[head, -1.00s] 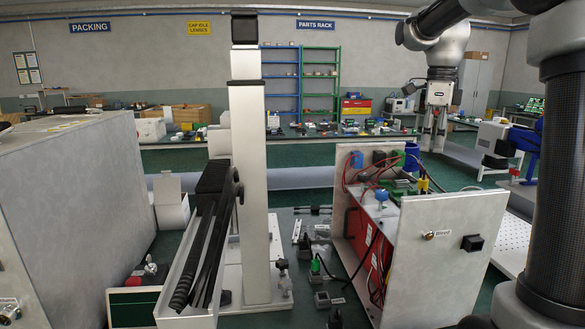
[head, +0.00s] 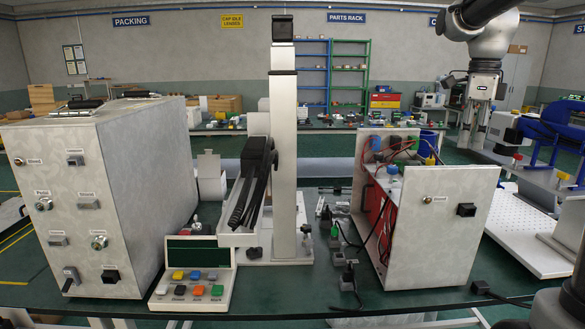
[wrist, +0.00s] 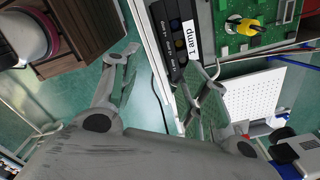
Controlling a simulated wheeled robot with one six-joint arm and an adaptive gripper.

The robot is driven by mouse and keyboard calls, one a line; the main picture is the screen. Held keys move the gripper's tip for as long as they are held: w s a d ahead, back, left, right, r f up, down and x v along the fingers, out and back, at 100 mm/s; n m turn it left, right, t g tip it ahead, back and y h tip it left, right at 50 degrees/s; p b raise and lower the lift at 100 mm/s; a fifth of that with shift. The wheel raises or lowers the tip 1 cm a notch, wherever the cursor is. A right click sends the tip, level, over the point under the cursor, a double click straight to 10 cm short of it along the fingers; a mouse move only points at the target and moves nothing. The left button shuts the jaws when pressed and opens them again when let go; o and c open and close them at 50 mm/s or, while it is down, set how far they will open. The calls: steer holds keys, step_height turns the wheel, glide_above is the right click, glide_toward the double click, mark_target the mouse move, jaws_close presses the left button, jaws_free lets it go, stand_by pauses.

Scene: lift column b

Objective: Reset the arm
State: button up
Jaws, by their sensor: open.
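My gripper (head: 472,124) hangs pointing down at the upper right of the head view, behind and above the right-hand control box (head: 432,232). In the wrist view my gripper (wrist: 160,70) has its two fingers spread wide apart, with nothing held between them. Behind the fingers in that view are the edge of a panel with a white label (wrist: 180,42) and a green circuit board (wrist: 262,22).
A large grey cabinet (head: 150,160) with knobs stands at the left. A keypad box (head: 195,275) with coloured buttons and a white lift column (head: 284,150) stand mid-table. A white perforated board (head: 520,225) lies at the right.

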steer(key=shift+s+a+n, duration=0.2)
steer(key=shift+s+n, duration=0.4)
steer(key=shift+n, duration=0.1)
steer(key=s+a+f+n+t, duration=0.2)
steer(key=s+f+n, duration=0.2)
steer(key=s+n, duration=0.7)
steer(key=s+a+f+n+t, duration=0.2)
steer(key=s+f+n, duration=0.3)
steer(key=s+n, duration=0.5)
steer(key=shift+s+a+f+n, duration=0.25)
steer(key=shift+s+a+n, duration=0.1)
steer(key=shift+n, duration=0.65)
